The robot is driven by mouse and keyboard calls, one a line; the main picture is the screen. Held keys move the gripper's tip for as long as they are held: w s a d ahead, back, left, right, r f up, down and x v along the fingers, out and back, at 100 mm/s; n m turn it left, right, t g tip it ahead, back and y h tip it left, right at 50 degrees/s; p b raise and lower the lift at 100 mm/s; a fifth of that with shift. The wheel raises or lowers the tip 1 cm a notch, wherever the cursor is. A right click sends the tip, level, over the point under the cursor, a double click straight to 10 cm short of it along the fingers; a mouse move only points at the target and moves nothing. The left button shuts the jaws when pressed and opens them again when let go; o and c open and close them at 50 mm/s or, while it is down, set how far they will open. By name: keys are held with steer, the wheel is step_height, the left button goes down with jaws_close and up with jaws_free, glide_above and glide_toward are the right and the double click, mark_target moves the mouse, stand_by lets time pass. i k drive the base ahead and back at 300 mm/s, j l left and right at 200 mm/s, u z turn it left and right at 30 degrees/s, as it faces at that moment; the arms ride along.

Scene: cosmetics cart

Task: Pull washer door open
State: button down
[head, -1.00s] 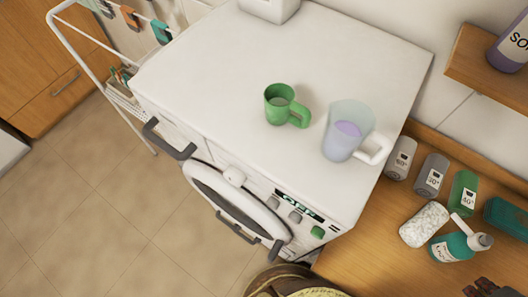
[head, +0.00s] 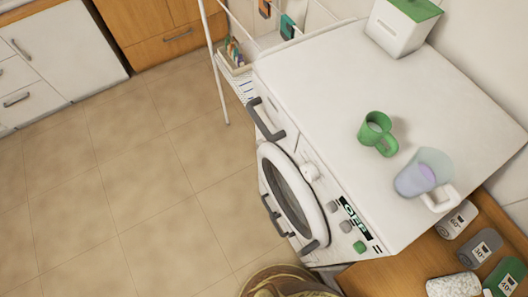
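The white washer (head: 345,75) stands right of centre, seen from above at an angle. Its round door (head: 308,221) has a white rim and dark glass on the front face, and it looks closed. A dark grey handle (head: 271,214) is on the door's left side. Another dark handle (head: 263,119) sits higher on the front, by the drawer. My gripper is not in view, and nothing is seen touching the door.
A green mug (head: 376,131), a translucent cup (head: 418,174) and a white box with a green top (head: 398,32) stand on the washer. Bottles (head: 456,220) stand on the wooden counter at right. Tiled floor (head: 130,180) is clear.

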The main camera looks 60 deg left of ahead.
mark_target(318, 238)
steer(key=k+u, duration=0.1)
steer(key=u, duration=2)
steer(key=k+l+z, duration=0.15)
steer(key=k, duration=0.3)
